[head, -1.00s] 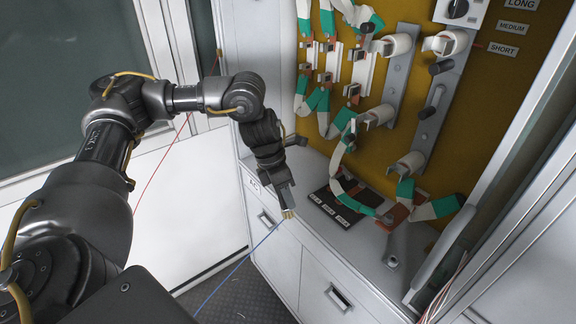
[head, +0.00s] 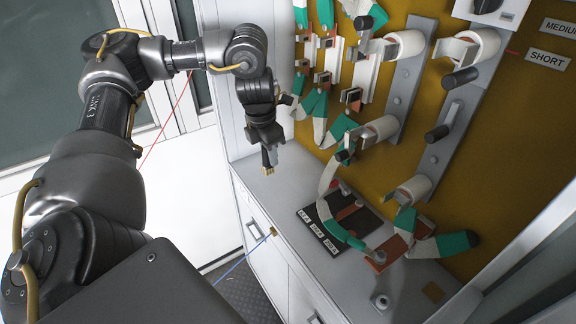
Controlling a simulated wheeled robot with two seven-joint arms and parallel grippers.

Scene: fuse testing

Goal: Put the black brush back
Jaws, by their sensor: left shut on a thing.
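My left gripper (head: 267,150) is in front of the panel, above the left end of the grey cabinet top. It is shut on a small dark thing with a tan tip (head: 268,170), which points down. I take this to be the black brush, but the gripper hides most of it. A black labelled plate (head: 333,245) lies on the cabinet top, to the right of and below my gripper. I cannot tell from here which spot belongs to the brush. My right gripper is not in view.
The mustard back panel (head: 480,130) carries white rollers, black knobs and green-and-white bands. Bands also lie across the black plate. A blue cord (head: 240,263) meets the cabinet's front edge. The left end of the top is clear.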

